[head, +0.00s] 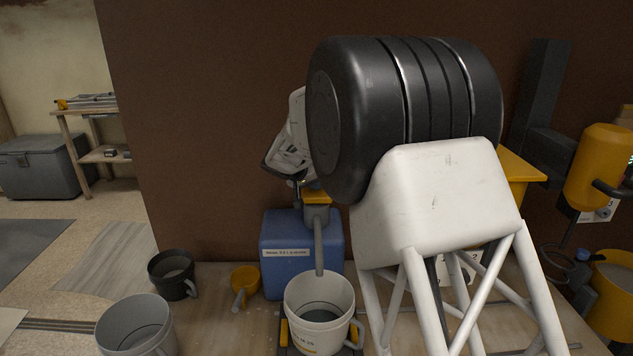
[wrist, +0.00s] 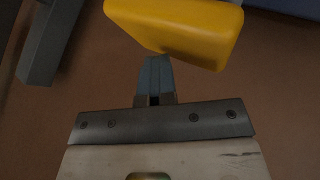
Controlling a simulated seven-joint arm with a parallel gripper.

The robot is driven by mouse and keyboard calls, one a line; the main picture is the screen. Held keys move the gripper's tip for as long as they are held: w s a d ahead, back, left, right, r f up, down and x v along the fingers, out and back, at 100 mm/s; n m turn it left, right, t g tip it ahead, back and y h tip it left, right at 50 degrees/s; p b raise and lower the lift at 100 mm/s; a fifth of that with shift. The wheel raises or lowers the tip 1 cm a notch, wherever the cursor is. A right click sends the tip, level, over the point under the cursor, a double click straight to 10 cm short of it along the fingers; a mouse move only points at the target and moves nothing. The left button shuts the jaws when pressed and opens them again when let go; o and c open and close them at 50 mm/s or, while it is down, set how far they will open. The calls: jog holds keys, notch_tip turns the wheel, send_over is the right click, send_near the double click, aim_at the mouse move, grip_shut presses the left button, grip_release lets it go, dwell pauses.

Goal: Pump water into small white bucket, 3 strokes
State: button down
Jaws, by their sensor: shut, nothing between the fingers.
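The small white bucket (head: 305,335) stands upright on the bench, its inside showing a dark grey level that may be water. Behind it is a blue container (head: 277,235) with a pump on top. The pump's yellow head (head: 316,197) sits above a grey spout (head: 319,250) that points down over the bucket. My gripper (head: 297,187) is at the left of the yellow head, partly hidden by my arm. In the wrist view, the shut, empty fingers (wrist: 156,72) point at the lower edge of the yellow head (wrist: 180,30); I cannot tell whether they touch.
At the right are a yellow dispenser (head: 600,165) and a yellow bucket (head: 612,300). A brown wall (head: 200,120) stands close behind the bench.

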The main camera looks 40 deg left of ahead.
jog(key=shift+r, duration=2.65)
jog(key=shift+r, duration=0.1)
jog(key=shift+r, duration=2.5)
notch_tip(320, 180, up, 4)
jog(key=shift+f, duration=0.1)
dwell(0.4)
jog(key=shift+f, duration=0.1)
jog(key=shift+f, duration=4.3)
